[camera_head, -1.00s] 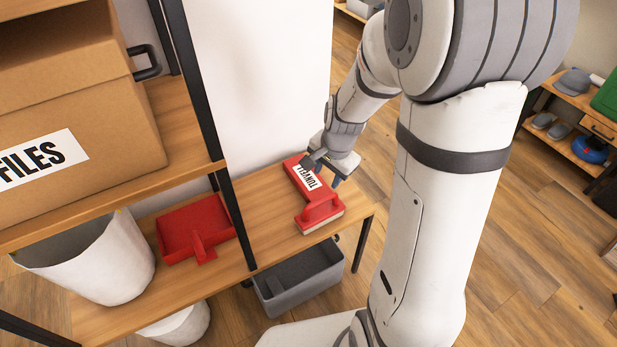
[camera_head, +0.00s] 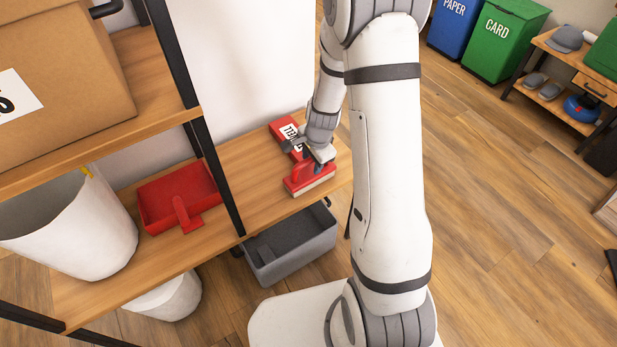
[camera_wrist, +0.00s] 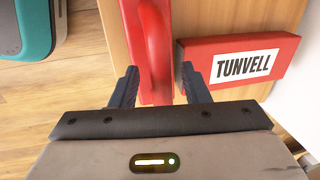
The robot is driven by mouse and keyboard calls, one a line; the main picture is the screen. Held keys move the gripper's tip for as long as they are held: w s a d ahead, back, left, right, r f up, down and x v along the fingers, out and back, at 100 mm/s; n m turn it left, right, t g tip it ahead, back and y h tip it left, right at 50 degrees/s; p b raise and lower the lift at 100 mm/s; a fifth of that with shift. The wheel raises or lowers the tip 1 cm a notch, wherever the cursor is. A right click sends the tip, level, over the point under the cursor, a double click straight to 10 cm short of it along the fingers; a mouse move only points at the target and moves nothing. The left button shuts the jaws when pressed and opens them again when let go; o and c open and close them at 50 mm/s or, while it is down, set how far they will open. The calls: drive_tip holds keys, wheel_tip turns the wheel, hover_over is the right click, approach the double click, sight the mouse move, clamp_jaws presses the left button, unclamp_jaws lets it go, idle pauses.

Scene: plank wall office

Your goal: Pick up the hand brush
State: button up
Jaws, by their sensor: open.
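The red hand brush (camera_head: 298,183), with pale bristles along its lower edge, lies on the wooden shelf near its right end. In the wrist view its red body (camera_wrist: 152,45) runs between the two dark fingers. My gripper (camera_wrist: 160,88) is open, with one finger on each side of the brush, not visibly closed on it. In the head view my gripper (camera_head: 318,162) is right at the brush and hides part of it. How deep the fingers reach around it is hard to tell.
A red TUNVELL box (camera_wrist: 240,62) lies close beside the right finger. A red dustpan (camera_head: 178,197) and a white bin (camera_head: 75,235) are left of the black post (camera_head: 215,175). A grey crate (camera_head: 292,248) is below the shelf.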

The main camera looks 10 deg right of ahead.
drive_tip(key=shift+f, duration=0.1)
drive_tip(key=shift+c, duration=0.3)
clamp_jaws()
